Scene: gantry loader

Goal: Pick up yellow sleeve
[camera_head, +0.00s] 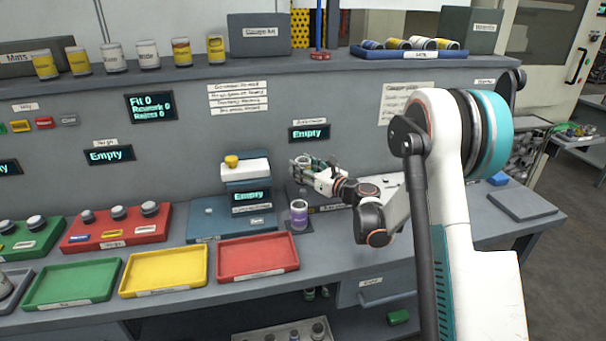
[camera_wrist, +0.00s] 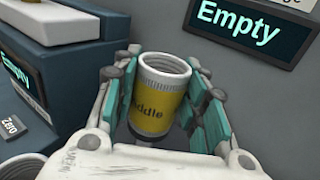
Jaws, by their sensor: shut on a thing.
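The yellow sleeve (camera_wrist: 163,95) is a short upright cylinder with a pale rim, an open top and dark lettering ending in "ddle". In the wrist view it sits between the teal pads of my gripper (camera_wrist: 162,80), which is shut on it.
A blue-grey station with a white block (camera_head: 246,169) is close on the left. Red (camera_head: 257,276), yellow (camera_head: 140,290) and green trays line the front edge. Several yellow and white cylinders stand on the upper shelf (camera_head: 190,88).

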